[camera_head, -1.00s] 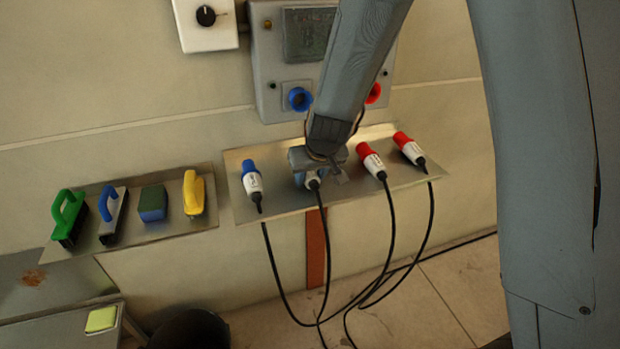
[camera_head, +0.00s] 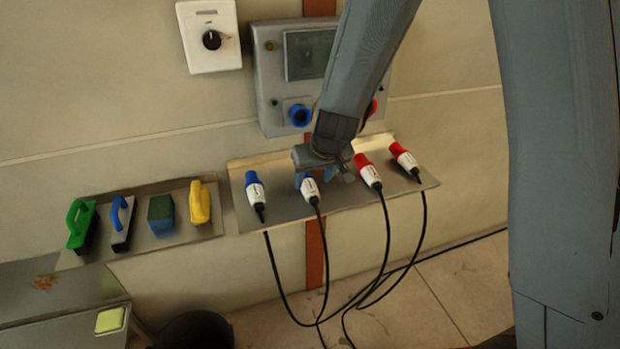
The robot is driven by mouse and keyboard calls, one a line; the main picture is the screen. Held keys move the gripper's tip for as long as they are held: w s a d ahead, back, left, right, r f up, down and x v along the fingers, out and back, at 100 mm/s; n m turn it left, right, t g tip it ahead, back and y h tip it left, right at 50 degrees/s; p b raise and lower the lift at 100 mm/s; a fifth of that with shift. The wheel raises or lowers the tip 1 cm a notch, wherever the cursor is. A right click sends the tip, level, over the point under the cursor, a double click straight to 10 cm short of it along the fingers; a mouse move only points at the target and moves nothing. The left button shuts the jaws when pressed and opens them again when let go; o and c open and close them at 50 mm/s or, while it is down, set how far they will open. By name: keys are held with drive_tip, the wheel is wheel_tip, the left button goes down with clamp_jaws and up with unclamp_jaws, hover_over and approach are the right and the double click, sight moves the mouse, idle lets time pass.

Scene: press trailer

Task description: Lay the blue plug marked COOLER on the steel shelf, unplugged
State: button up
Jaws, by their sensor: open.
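Two blue-and-white plugs lie on the steel shelf (camera_head: 285,212): a left blue plug (camera_head: 255,194) and a second blue plug (camera_head: 310,190). Their lettering is too small to read, so I cannot tell which is marked COOLER. My gripper (camera_head: 328,174) is open just above and behind the second blue plug, partly hiding its blue end. It holds nothing that I can see. Each plug has a black cable hanging over the shelf's front edge. The blue socket (camera_head: 300,114) on the wall panel above is empty.
Two red plugs (camera_head: 367,171) (camera_head: 405,158) lie right of my gripper. A red socket (camera_head: 371,108) is partly hidden by my arm. A dial box (camera_head: 211,38) is at upper left. A left shelf (camera_head: 150,243) holds brushes and sponges. Bare shelf shows between the blue plugs.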

drive_tip(key=shift+p+v, duration=1.4)
drive_tip(key=shift+v, duration=1.3)
drive_tip(key=s+d+r+m+g+h, duration=0.1)
drive_tip(key=s+d+r+m+g, duration=0.1)
drive_tip(key=s+d, duration=1.3)
wheel_tip(320, 180, up, 2)
drive_tip(key=shift+s+r+m+g+h, duration=0.1)
drive_tip(key=shift+s+m+g+h, duration=0.25)
drive_tip(key=shift+s+m, duration=0.35)
drive_tip(key=shift+s, duration=0.1)
wheel_tip(320, 180, down, 9)
drive_tip(key=g+b, duration=0.1)
drive_tip(key=b, duration=0.7)
drive_tip(key=shift+f, duration=0.25)
